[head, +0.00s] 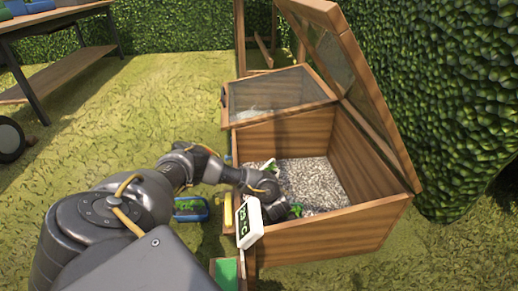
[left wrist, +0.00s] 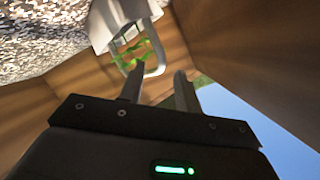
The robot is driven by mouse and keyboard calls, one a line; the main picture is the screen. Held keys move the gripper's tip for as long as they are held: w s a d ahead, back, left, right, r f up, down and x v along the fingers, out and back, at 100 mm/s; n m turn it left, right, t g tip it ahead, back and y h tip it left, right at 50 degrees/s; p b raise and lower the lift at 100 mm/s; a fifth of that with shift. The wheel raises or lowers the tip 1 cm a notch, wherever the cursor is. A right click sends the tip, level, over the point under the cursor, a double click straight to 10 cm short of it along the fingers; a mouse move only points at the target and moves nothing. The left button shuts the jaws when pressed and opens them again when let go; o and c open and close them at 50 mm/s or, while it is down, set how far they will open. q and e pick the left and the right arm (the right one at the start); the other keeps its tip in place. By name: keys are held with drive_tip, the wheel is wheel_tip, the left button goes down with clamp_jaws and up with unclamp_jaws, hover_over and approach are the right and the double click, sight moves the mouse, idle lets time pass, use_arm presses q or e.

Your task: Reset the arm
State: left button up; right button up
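My left arm reaches from the left over the near wall of the wooden planter box (head: 330,235). My left gripper (head: 284,213) is low inside the box, just above or at the pale gravel (head: 312,180). In the left wrist view its two fingers (left wrist: 159,88) are apart, with nothing seen between them. Beyond the fingertips is a green plant (left wrist: 133,48) in a pale, frame-like holder. The arm partly hides the leaves and the box's near left corner. My right gripper is not in view.
A white temperature display (head: 249,222) hangs at the box's left wall, close to the arm. The glazed lid (head: 345,60) stands raised at the right. A blue tray with greenery (head: 190,208) lies on the grass. A work table (head: 60,60) stands at upper left.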

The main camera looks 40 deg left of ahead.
use_arm(q)
drive_tip(key=shift+p+v, duration=0.35)
drive_tip(key=shift+v, duration=0.8)
